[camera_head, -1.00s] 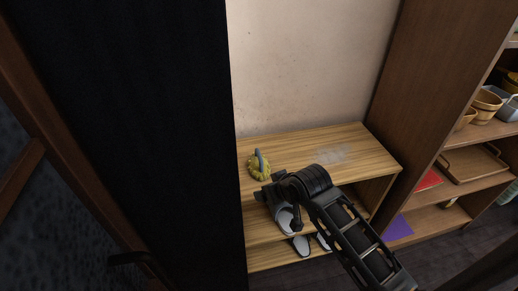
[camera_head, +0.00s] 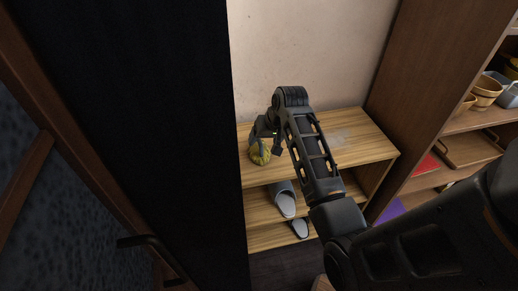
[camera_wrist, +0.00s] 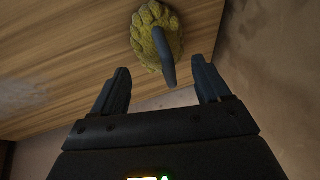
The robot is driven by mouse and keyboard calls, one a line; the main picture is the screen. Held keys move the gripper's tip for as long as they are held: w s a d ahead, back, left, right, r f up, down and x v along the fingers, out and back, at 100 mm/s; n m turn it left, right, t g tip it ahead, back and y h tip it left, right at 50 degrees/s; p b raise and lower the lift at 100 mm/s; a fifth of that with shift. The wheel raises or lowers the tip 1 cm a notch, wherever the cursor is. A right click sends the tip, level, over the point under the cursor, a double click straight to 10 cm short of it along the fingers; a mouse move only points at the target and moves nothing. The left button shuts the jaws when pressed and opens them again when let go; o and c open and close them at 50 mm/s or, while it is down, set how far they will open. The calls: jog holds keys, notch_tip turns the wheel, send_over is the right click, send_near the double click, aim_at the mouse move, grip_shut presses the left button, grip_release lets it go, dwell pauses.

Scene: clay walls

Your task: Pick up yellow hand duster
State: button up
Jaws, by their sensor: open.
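The yellow hand duster (camera_head: 260,153) lies on the left end of the wooden shelf's top board. It is a rounded yellow bristly body with a blue-grey handle, partly hidden by my gripper in the head view. In the wrist view the duster (camera_wrist: 157,38) is at the top centre, and its handle (camera_wrist: 165,57) points down toward the space between my fingers. My gripper (camera_wrist: 163,82) is open, one finger on each side of the handle's end. I see no contact between fingers and handle. In the head view my gripper (camera_head: 264,134) is right at the duster.
The wooden shelf (camera_head: 345,150) has grey slippers (camera_head: 284,200) on its lower boards. A dark panel (camera_head: 185,130) stands close on the left, and a wall rises behind. A brown shelving unit (camera_head: 425,90) with baskets (camera_head: 485,94) is at the right. The top board's right side is clear.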

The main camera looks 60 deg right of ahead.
jog(key=shift+d+x, duration=0.2)
jog(key=shift+x, duration=2.05)
jog(key=shift+r, duration=0.1)
jog(key=c, duration=0.8)
jog(key=shift+r, duration=0.55)
jog(key=r, duration=0.1)
jog(key=d+r, duration=0.1)
jog(key=r, duration=0.1)
jog(key=shift+s+r, duration=0.2)
jog(key=shift+r, duration=0.05)
jog(key=s+d+r, duration=0.2)
jog(key=d, duration=0.1)
jog(key=s+d+r, duration=0.1)
jog(key=d+r, duration=0.1)
jog(key=d, duration=0.1)
jog(key=s+d+r+b, duration=0.1)
jog(key=s+d+r, duration=0.1)
jog(key=d, duration=0.1)
jog(key=shift+s+r, duration=0.2)
jog(key=shift+s, duration=0.15)
